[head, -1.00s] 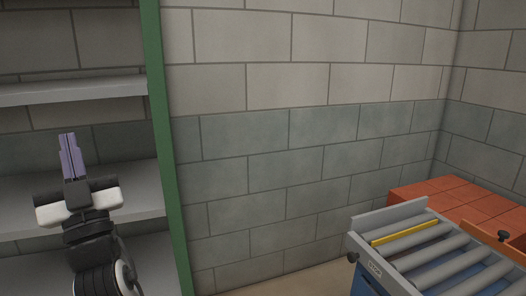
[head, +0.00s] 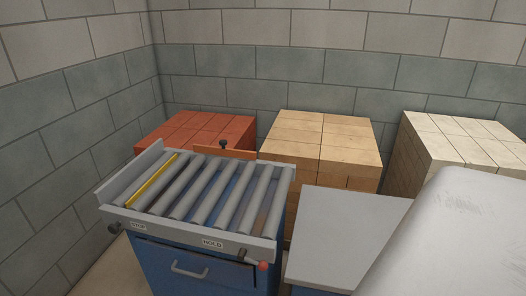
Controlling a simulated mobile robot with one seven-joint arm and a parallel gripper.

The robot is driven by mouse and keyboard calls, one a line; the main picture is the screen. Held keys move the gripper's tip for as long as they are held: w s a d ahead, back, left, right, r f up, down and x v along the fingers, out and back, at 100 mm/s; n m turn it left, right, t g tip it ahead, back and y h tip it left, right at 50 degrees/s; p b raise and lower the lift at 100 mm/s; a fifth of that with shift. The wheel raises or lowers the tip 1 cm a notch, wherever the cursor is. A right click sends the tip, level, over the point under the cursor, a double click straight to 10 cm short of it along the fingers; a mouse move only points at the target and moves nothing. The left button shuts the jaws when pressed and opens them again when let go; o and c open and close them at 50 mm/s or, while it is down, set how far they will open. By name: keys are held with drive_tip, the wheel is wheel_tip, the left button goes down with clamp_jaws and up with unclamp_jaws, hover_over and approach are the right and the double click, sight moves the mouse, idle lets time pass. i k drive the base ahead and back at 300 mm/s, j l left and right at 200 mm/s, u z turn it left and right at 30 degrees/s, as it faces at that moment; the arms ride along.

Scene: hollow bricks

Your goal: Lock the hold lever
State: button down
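The hold lever (head: 263,266) shows as a small red knob on a short dark piece at the right end of the roller table's front rail. A white plate reading HOLD (head: 212,243) is on the rail to its left. At this size I cannot tell whether the lever is locked. The roller table (head: 188,259) has a blue cabinet front with a handle, a grey frame and several grey rollers. My gripper is not in view.
A STOP plate (head: 138,226) and a dark knob (head: 115,228) are at the rail's left end. A yellow bar (head: 152,180) lies among the rollers. Red (head: 205,130), tan (head: 322,141) and cream (head: 465,140) brick stacks stand behind. A grey flat top (head: 345,235) stands right of the table.

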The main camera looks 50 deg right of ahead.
sight(262, 265)
drive_tip(key=z, duration=1.1)
